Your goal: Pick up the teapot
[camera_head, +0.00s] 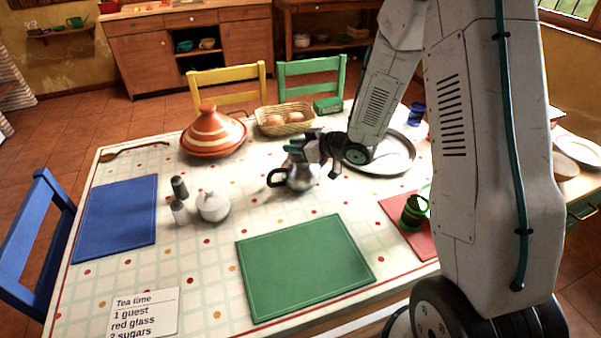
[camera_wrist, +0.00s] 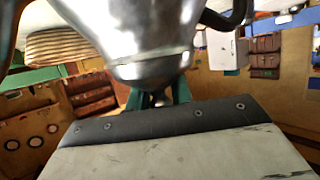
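The teapot (camera_head: 302,178) is silvery metal with a black handle on its left side. It appears to stand upright on the table, behind the green mat. My gripper (camera_head: 297,148) is at its upper part, reaching in from the right. In the wrist view the shiny teapot body (camera_wrist: 150,35) fills the upper middle, very close. The teal fingers of my gripper (camera_wrist: 160,97) show a small gap at its edge. Their tips are partly hidden by the teapot, so I cannot tell whether they grip it.
A round metal tray (camera_head: 399,160) lies right of the teapot, partly behind my arm. A bread basket (camera_head: 262,128) and a striped tagine (camera_head: 213,133) stand behind. A white sugar bowl (camera_head: 213,207) is at left. The green mat (camera_head: 305,265) is bare. A green cup (camera_head: 413,212) stands right.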

